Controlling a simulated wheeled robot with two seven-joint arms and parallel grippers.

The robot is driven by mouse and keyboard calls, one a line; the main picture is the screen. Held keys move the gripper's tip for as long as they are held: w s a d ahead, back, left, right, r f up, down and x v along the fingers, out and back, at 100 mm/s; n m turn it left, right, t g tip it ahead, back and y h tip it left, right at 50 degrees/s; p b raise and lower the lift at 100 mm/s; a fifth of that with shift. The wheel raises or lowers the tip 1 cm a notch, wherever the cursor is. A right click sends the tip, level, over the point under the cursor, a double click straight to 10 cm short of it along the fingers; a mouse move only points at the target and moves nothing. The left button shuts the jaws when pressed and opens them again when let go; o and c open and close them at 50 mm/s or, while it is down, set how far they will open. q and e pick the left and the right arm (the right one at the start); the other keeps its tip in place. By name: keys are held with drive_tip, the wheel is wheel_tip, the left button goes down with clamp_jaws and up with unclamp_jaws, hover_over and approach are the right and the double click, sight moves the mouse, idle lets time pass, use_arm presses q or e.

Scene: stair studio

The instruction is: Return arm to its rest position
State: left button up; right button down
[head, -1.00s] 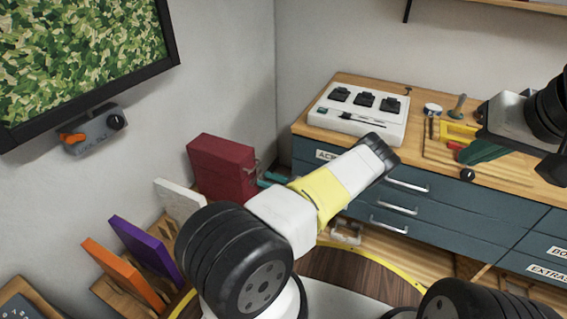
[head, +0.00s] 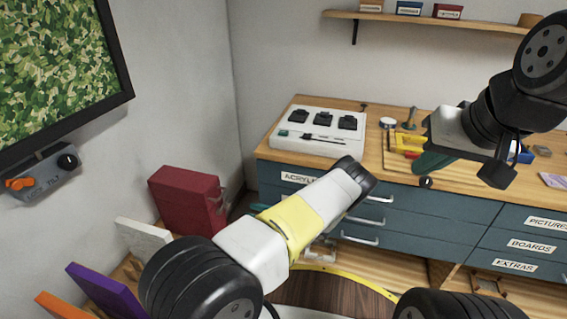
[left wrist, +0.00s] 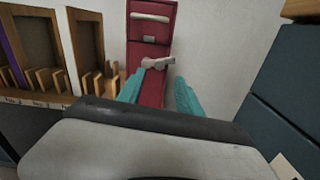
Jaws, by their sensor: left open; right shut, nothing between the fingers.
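My right arm hangs in from the right of the head view. Its gripper (head: 432,163) is shut and empty, in front of the workbench.
A wooden-topped bench (head: 290,120) with blue drawers carries a white control box (head: 318,132) and tools. The red case (head: 188,200) stands in the corner beside racked panels (head: 105,290). A wall screen (head: 50,65) hangs left. A shelf (head: 430,20) is above the bench.

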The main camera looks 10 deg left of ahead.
use_arm(q)
drive_tip(key=s+d+r+n+g+h, duration=0.1)
drive_tip(key=s+d+r+n+h, duration=0.25)
drive_tip(key=r, duration=0.55)
drive_tip(key=s+r+n+g+h, duration=0.2)
drive_tip(key=r+n+h, duration=0.35)
drive_tip(key=r, duration=0.35)
drive_tip(key=s+d+r+n+g+h, duration=0.1)
drive_tip(key=s+d+r+n+h, duration=0.25)
drive_tip(key=r, duration=0.65)
drive_tip(key=s+d+r+n+t+h, duration=0.2)
drive_tip(key=s+r+n+t+h, duration=0.1)
drive_tip(key=s+r, duration=0.5)
drive_tip(key=s+d+r+n+t+h, duration=0.3)
drive_tip(key=s+r+n+t+h, duration=0.1)
drive_tip(key=s+r, duration=0.4)
drive_tip(key=shift+d+r+t+h, duration=0.2)
drive_tip(key=shift+r+t+h, duration=0.15)
drive_tip(key=shift+r+t, duration=0.5)
use_arm(e)
drive_tip(key=c, duration=2.1)
unclamp_jaws()
